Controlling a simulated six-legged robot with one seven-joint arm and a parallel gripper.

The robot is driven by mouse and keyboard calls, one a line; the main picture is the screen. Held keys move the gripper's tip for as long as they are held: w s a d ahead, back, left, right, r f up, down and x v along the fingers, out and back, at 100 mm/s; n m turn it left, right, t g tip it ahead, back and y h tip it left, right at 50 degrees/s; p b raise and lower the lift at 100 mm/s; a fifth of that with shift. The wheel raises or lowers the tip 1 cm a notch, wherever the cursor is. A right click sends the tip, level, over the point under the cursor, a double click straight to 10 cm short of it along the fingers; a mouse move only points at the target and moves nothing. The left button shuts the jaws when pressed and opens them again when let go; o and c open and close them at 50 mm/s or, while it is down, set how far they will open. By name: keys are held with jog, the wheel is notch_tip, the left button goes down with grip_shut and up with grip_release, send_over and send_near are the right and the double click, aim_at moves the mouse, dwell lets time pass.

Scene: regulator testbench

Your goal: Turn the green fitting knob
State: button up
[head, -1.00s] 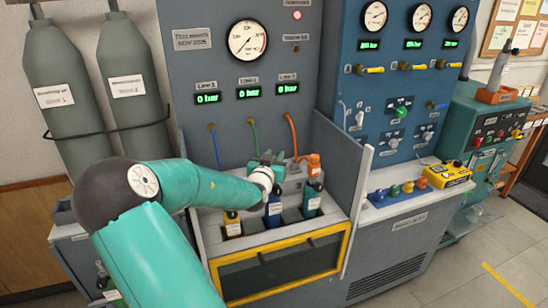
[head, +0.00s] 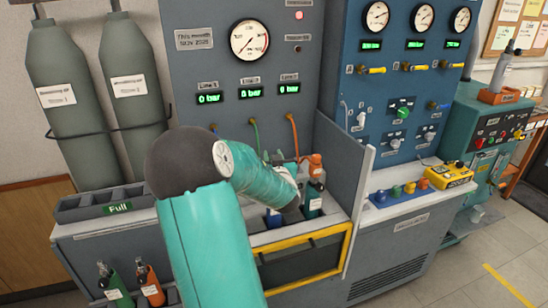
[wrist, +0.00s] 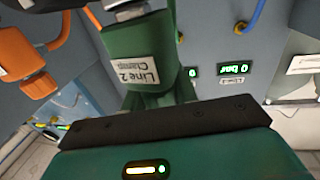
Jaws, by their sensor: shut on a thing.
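The green fitting (wrist: 148,42) fills the upper middle of the wrist view, with an upside-down white label reading "Line 2 Clamp". My gripper (wrist: 160,100) is up against its near end and shut on the green fitting knob; the contact is partly hidden by the dark gripper edge. In the head view, my arm hides most of the fitting and the gripper. The green hose (head: 255,136) comes down from the panel behind my wrist.
The orange fitting (head: 315,164) is close on the right, above a dark teal bottle (head: 313,200). A blue bottle (head: 273,221) is partly covered by my arm. A grey side wall (head: 352,175) bounds the bench on the right. The line displays (head: 250,93) read 0 bar.

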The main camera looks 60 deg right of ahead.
jog(key=shift+n+t+y, duration=0.5)
jog(key=shift+t, duration=0.1)
jog(key=shift+w+a, duration=0.1)
jog(key=o, duration=1)
jog(key=v, duration=1.3)
jog(key=shift+s+a, duration=0.25)
jog(key=shift+s, duration=0.05)
